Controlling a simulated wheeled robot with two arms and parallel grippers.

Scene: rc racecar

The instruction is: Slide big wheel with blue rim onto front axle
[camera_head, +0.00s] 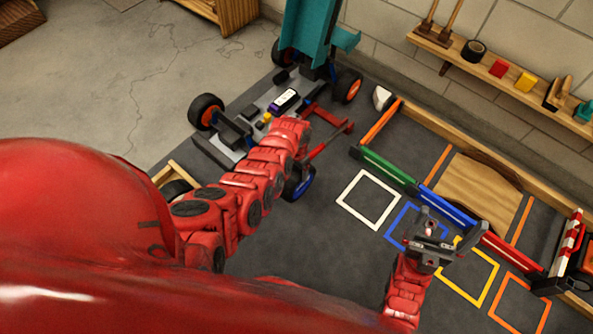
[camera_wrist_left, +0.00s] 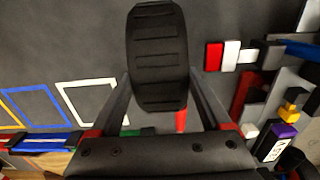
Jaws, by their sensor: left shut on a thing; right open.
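The big wheel with the blue rim (camera_head: 300,184) is in my left gripper (camera_head: 300,167). In the left wrist view the black tyre (camera_wrist_left: 158,55) is seen edge-on between the two fingers (camera_wrist_left: 160,90), and its rim is hidden there. The racecar (camera_head: 222,147) stands beyond my left arm, with orange-rimmed wheels (camera_head: 206,111) (camera_head: 347,87). Red bars (camera_head: 333,139) stick out on its near right side, close to the held wheel. I cannot tell which part is the front axle. My right gripper (camera_head: 428,243) is open and empty, over the coloured squares.
Outlined squares in white (camera_head: 368,200), blue, yellow (camera_head: 468,278) and orange mark the dark mat. Coloured bars (camera_head: 388,165) and a wooden panel (camera_head: 470,190) lie behind them. A wall shelf (camera_head: 500,80) holds small items.

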